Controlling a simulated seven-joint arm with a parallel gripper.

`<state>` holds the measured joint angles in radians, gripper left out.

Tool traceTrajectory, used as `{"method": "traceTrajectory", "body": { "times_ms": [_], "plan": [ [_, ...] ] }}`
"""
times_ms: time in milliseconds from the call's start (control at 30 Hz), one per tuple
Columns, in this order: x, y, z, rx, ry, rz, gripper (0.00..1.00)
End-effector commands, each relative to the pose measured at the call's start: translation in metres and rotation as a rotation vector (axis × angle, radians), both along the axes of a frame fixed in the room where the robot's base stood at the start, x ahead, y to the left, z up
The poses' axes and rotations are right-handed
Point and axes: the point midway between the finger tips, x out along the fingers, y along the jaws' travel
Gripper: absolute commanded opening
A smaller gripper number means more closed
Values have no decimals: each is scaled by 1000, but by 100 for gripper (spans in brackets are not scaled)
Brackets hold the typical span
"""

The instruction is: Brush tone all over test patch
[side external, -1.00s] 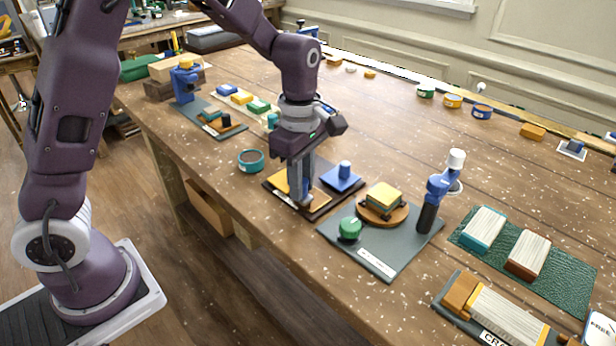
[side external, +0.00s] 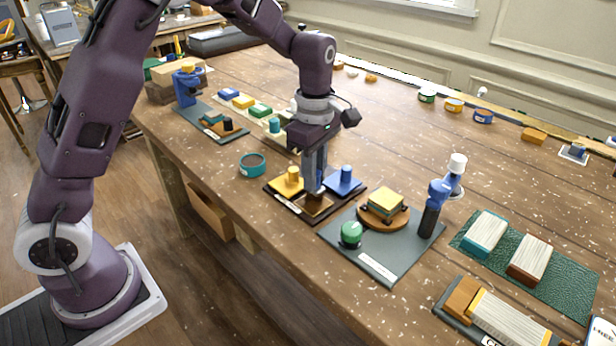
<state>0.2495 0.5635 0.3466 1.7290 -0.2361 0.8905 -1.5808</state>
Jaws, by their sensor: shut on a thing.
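My gripper (side external: 314,188) points straight down over a dark tray (side external: 283,200) at the middle of the table. It is shut on a small dark brown thing, mostly hidden by the fingers; I cannot tell whether it is a brush.
A grey mat (side external: 352,251) to the right holds a green-topped pot (side external: 351,234), a stacked yellow block (side external: 385,201) and a blue upright tool (side external: 434,205). A teal tin (side external: 252,165) stands left of the tray.

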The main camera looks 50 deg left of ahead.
Motion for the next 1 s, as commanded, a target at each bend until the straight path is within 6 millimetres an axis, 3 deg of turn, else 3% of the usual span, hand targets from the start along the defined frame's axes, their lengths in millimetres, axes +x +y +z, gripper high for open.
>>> {"method": "traceTrajectory", "body": {
  "times_ms": [300,1000],
  "plan": [
    [16,0,0,-1,-1,0,0],
    [-28,0,0,0,2,0,0]
  ]
}}
